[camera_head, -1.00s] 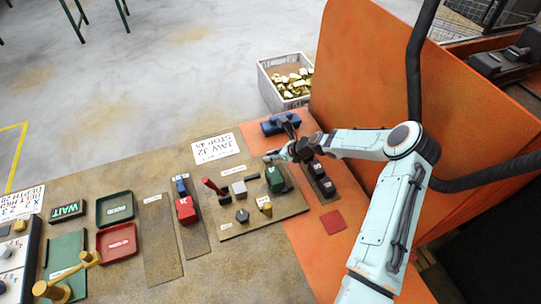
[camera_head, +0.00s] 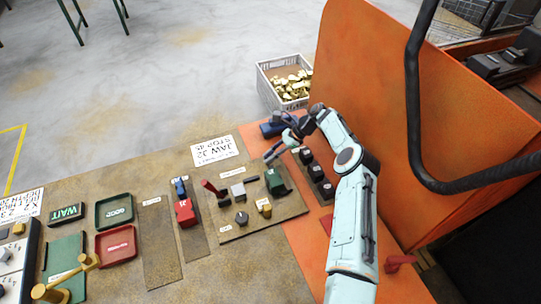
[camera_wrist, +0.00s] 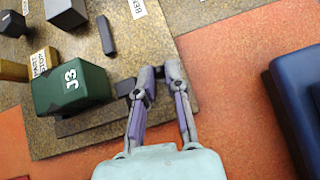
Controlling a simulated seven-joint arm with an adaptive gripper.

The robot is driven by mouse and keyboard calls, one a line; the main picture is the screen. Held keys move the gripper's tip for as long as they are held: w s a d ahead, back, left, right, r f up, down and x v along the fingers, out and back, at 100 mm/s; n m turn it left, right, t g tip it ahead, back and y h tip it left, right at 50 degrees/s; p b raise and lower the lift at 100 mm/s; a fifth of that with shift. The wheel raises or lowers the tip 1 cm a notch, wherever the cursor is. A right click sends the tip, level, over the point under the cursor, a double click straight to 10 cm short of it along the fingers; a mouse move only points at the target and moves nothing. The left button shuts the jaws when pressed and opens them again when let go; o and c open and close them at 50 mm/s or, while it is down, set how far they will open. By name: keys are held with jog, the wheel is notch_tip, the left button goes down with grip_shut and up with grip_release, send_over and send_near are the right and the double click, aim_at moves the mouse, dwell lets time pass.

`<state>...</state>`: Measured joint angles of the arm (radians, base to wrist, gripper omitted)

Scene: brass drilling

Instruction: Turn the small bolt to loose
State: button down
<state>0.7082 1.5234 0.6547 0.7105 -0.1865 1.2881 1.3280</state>
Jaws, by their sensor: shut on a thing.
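My gripper (camera_wrist: 159,75) is above the far right edge of the brown plate (camera_wrist: 130,138), beside the green J3 block (camera_wrist: 75,88). Its two fingers close on something that I cannot make out. In the head view my gripper (camera_head: 268,157) is just beyond the green block (camera_head: 277,180). A dark hex-headed piece (camera_head: 241,217), bolt-like, stands on the plate, apart from my gripper; the wrist view shows its top (camera_wrist: 12,23). A short dark bar (camera_wrist: 107,35) lies on the plate. I cannot tell for sure which piece is the small bolt.
A blue fixture (camera_head: 272,129) lies close behind my gripper. A strip with several black knobs (camera_head: 317,172) is to its right, before a tall orange panel (camera_head: 345,90). A grey block (camera_head: 238,190), brass block (camera_head: 264,206) and red-handled piece (camera_head: 210,188) share the plate.

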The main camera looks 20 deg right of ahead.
jog(key=shift+a+n+g, duration=0.1)
jog(key=shift+n+g, duration=0.2)
jog(key=shift+n, duration=0.1)
jog(key=c, duration=1.1)
grip_release()
jog(key=shift+c, duration=0.2)
